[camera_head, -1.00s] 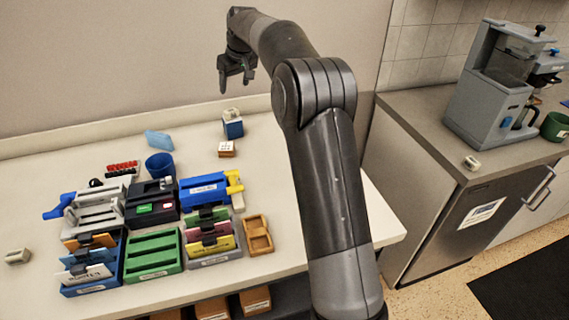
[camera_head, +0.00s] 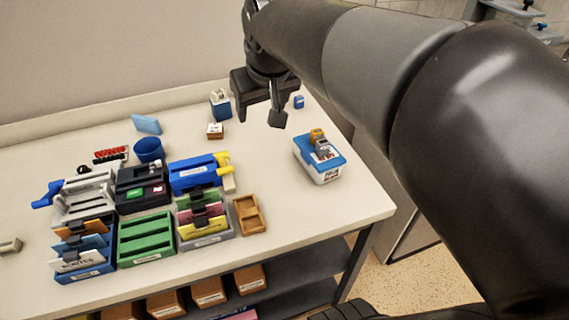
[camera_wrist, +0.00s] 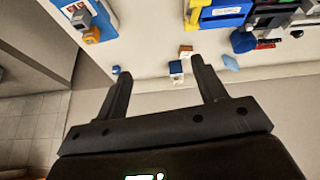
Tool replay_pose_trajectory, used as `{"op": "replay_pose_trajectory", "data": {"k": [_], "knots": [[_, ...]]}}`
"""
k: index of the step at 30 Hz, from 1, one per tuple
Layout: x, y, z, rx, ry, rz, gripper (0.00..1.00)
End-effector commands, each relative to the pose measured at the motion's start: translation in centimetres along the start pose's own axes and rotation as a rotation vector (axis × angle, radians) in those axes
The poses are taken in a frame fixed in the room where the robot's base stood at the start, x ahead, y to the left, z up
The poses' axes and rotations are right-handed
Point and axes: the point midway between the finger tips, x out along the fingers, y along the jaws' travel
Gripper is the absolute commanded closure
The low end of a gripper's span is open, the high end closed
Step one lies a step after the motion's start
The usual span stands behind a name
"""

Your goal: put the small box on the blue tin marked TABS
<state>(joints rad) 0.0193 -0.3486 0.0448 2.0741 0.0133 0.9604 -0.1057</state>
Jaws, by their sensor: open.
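A small box (camera_head: 215,131) with brown sides and a white top lies on the table; it also shows in the wrist view (camera_wrist: 186,51). Behind it stands a blue-and-white box (camera_head: 220,106) with a pale block on top. A little blue block or tin (camera_head: 299,102) stands farther right, and it shows in the wrist view (camera_wrist: 116,70). I cannot read TABS on either blue thing. My gripper (camera_head: 258,112) is open and empty above the table, between these two blue things in the head view. In the wrist view its fingers (camera_wrist: 161,72) are wide apart.
A white container with a blue lid (camera_head: 305,150) stands at the right, with small things on top. Card holders, a green rack (camera_head: 146,240), a blue cup (camera_head: 148,150) and a blue device (camera_head: 193,175) crowd the left. The table's front right is clear.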

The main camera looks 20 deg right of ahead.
Motion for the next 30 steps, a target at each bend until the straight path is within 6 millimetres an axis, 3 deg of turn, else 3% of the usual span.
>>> {"op": "replay_pose_trajectory", "data": {"k": [1,6,12,18,30], "knots": [[-0.4,-0.1,2.3,0.014,0.007,0.004,0.36],[-0.5,-0.3,9.2,0.067,0.022,0.011,0.36],[0.4,-0.5,14.9,0.111,0.034,0.011,0.36],[0.8,-0.7,16.7,0.126,0.036,0.01,0.36],[0.8,-0.7,16.6,0.125,0.036,0.01,0.36]]}}
